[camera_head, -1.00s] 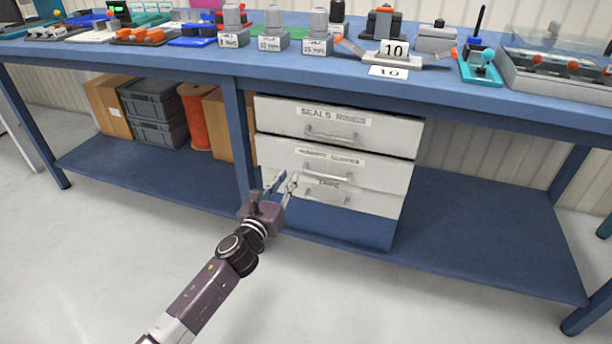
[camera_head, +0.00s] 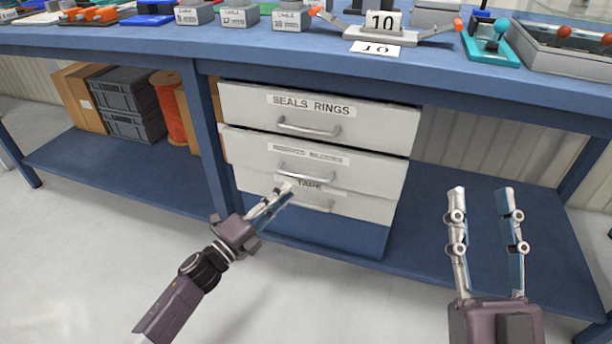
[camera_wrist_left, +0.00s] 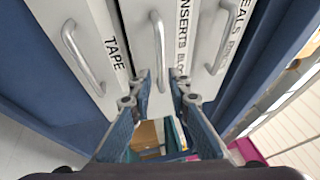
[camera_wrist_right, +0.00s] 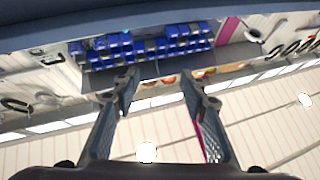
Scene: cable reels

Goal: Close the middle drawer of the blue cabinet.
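The blue cabinet (camera_head: 340,238) has three light grey drawer fronts. The middle drawer (camera_head: 355,181) sticks out a little and overlaps the top of the bottom drawer labelled TAPE (camera_head: 365,207). Its bar handle (camera_head: 308,175) also shows in the left wrist view (camera_wrist_left: 158,50). My left gripper (camera_head: 283,194) is in front of the lower part of the drawers. In the left wrist view its fingers are apart, with the middle handle ahead between them; I cannot tell whether it touches. My right gripper (camera_head: 481,192) is open and empty, to the right of the cabinet.
The top drawer SEALS RINGS (camera_head: 365,125) looks nearly flush. The blue workbench (camera_head: 440,72) runs above, with cable blocks and tools. Its leg (camera_head: 208,150) stands left of the cabinet. Grey crates (camera_head: 125,90) and an orange reel (camera_head: 172,105) sit left. The lower shelf at right is clear.

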